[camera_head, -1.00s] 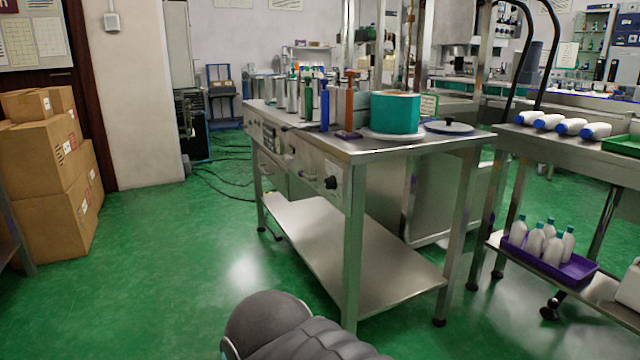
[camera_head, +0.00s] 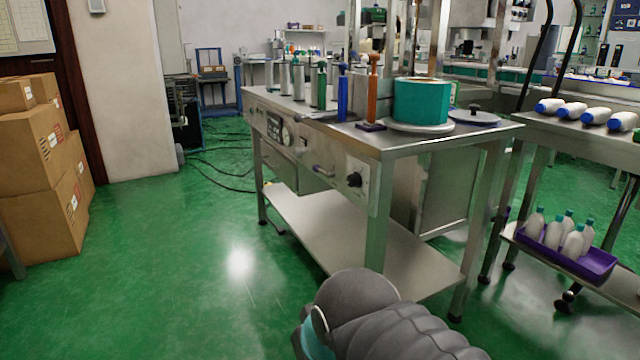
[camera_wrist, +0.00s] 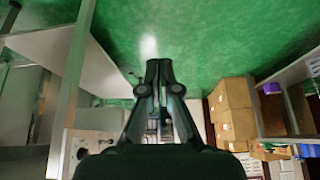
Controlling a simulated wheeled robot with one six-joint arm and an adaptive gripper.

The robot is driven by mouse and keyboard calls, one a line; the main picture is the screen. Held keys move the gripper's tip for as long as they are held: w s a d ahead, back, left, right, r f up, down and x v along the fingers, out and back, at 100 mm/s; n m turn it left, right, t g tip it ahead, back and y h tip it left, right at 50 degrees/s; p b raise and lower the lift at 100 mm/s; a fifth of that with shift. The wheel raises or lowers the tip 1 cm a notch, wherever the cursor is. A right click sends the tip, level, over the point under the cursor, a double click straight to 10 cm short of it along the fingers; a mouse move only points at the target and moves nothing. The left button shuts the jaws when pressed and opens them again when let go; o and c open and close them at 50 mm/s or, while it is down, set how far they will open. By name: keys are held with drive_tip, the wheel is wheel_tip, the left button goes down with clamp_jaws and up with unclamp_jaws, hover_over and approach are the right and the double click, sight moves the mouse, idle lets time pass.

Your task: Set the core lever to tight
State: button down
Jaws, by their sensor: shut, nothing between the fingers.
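The sleeve applicator (camera_head: 375,145), a steel bench machine, stands right of centre in the head view. Its front panel carries a black knob (camera_head: 356,180), a round dial (camera_head: 286,134) and a small handle with a bluish end (camera_head: 322,171). A teal roll (camera_head: 422,101) sits on a pale disc on top, with colored posts beside it. I cannot tell which part is the core lever or read its setting. My gripper (camera_wrist: 158,66) is shut and empty in the wrist view, over the floor and apart from the machine. The head view shows only my arm.
Cardboard boxes (camera_head: 40,165) are stacked at the left. A steel table (camera_head: 590,146) with white bottles stands at the right, a purple tray (camera_head: 575,258) on its lower shelf. Cables (camera_head: 215,165) lie behind. The green floor (camera_head: 190,290) before the machine is clear.

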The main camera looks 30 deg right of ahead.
drive_tip(key=w+d+r+m+t+h+b, duration=0.1)
drive_tip(key=w+d+r+m+t, duration=0.3)
drive_tip(key=w, duration=0.8)
drive_tip(key=w+d+f+m+t+h+b, duration=0.1)
drive_tip(key=w+m+t, duration=0.2)
drive_tip(key=w+m, duration=0.7)
drive_tip(key=w+d+r+m+t+h, duration=0.1)
drive_tip(key=w+d+r+m+t, duration=0.15)
drive_tip(key=w, duration=1.25)
drive_tip(key=w+d+f+m+t+h+b, duration=0.1)
drive_tip(key=w+d+f+m+t+h, duration=0.15)
drive_tip(key=d+m+h, duration=0.3)
drive_tip(key=w+d+f+m+t+h+b, duration=0.1)
drive_tip(key=w+d+f+m+h, duration=0.35)
drive_tip(key=m, duration=0.25)
drive_tip(key=s+d+f+m+g+h, duration=0.1)
drive_tip(key=s+f+m+h, duration=0.2)
drive_tip(key=f+m+h, duration=0.2)
drive_tip(key=shift+d+m+h, duration=0.35)
drive_tip(key=shift+m+h, duration=0.45)
drive_tip(key=shift+h, duration=0.3)
drive_tip(key=shift+s, duration=0.1)
